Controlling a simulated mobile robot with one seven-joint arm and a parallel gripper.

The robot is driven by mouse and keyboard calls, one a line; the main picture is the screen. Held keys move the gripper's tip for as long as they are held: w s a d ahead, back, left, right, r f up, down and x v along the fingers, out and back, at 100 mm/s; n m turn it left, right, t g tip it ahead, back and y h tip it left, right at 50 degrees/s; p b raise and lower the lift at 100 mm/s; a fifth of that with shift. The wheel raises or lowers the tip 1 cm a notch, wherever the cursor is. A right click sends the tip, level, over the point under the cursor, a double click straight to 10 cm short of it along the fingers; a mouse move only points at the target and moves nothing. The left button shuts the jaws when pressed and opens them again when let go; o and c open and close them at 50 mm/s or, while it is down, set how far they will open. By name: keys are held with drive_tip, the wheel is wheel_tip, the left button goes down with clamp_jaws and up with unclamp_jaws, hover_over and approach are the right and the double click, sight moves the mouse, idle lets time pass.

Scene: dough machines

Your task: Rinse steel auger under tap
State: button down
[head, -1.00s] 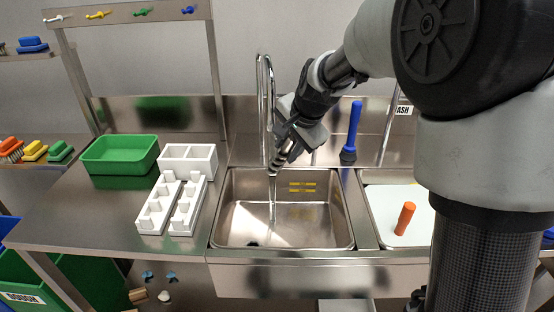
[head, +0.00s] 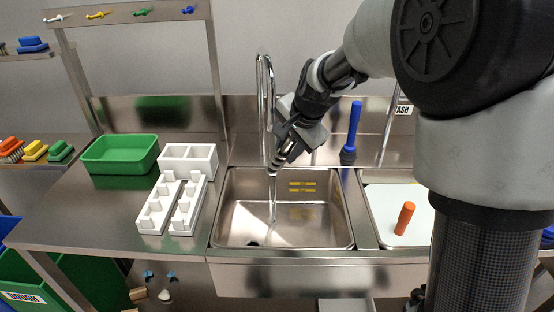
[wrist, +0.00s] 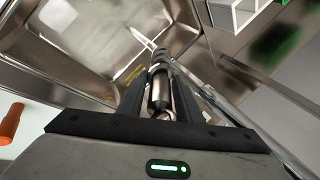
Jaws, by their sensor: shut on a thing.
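My gripper (head: 286,148) is shut on the steel auger (head: 275,165) and holds it above the left sink basin (head: 228,215). In the wrist view the auger (wrist: 158,88) is a shiny ridged metal piece between the two dark fingers, its far end pointing away from the palm. The tall chrome tap (head: 262,100) stands at the back of the sink, just left of the gripper. A water stream (head: 272,200) falls into the basin below the auger's end. Whether water is touching the auger is hard to tell.
White slotted racks (head: 158,210), a white divided box (head: 190,150) and a green tub (head: 120,153) stand on the left counter. A blue-handled brush (head: 354,130) stands behind the sinks. The left basin looks otherwise empty.

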drive_tip(key=shift+d, duration=0.1)
drive_tip(key=s+d+b, duration=0.3)
drive_tip(key=s+d, duration=0.2)
drive_tip(key=shift+s+d, duration=0.2)
drive_tip(key=shift+s, duration=0.15)
idle(0.5)
idle(0.8)
idle(0.3)
drive_tip(key=s+d+r+p, duration=0.1)
drive_tip(key=s+d+r, duration=0.2)
drive_tip(key=r, duration=0.1)
drive_tip(key=shift+s+d+p, duration=0.2)
drive_tip(key=shift+s+p, duration=0.15)
